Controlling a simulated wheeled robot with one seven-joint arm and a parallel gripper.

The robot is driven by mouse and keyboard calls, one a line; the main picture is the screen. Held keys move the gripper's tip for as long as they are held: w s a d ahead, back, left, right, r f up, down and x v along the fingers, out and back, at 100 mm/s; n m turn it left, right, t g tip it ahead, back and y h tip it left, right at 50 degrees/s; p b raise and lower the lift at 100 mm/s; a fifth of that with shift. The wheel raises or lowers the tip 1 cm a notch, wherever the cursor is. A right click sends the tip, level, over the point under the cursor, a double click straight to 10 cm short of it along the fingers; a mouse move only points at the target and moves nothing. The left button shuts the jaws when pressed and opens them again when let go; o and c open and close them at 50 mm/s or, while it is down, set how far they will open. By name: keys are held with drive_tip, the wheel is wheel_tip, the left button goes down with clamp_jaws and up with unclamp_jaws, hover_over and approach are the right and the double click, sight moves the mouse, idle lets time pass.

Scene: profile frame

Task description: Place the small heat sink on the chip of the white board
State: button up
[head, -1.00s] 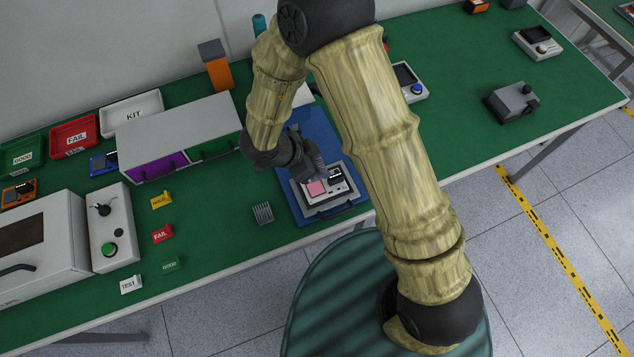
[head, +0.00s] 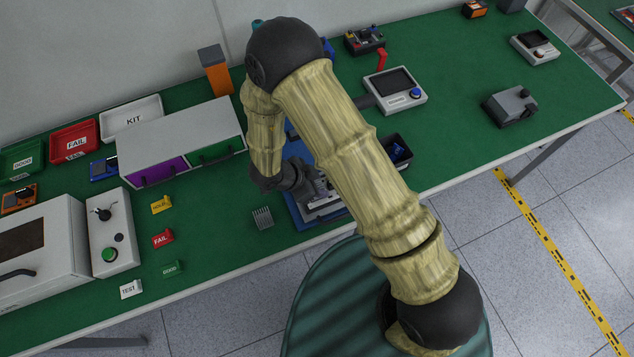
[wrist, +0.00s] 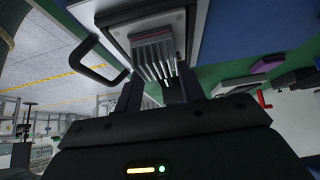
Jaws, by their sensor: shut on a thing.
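The small heat sink (wrist: 154,52), grey with upright fins, shows in the wrist view between the fingers of my gripper (wrist: 160,84). My gripper is shut on it, right over the white board (wrist: 197,25). I cannot tell whether the heat sink touches the chip, which is hidden behind it. In the head view the white board (head: 324,203) is partly covered by my arm and gripper, and the held heat sink cannot be made out there.
Another finned heat sink (head: 262,217) lies on the green table left of the blue mat (head: 296,212). A black handle (wrist: 88,60) stands out beside the board. A grey cabinet (head: 180,135) stands behind left; a dark bin (head: 397,150) is to the right.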

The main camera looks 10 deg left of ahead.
drive_tip(key=shift+f, duration=0.1)
drive_tip(key=o, duration=1.1)
drive_tip(key=b+v, duration=0.1)
drive_tip(key=v, duration=1.1)
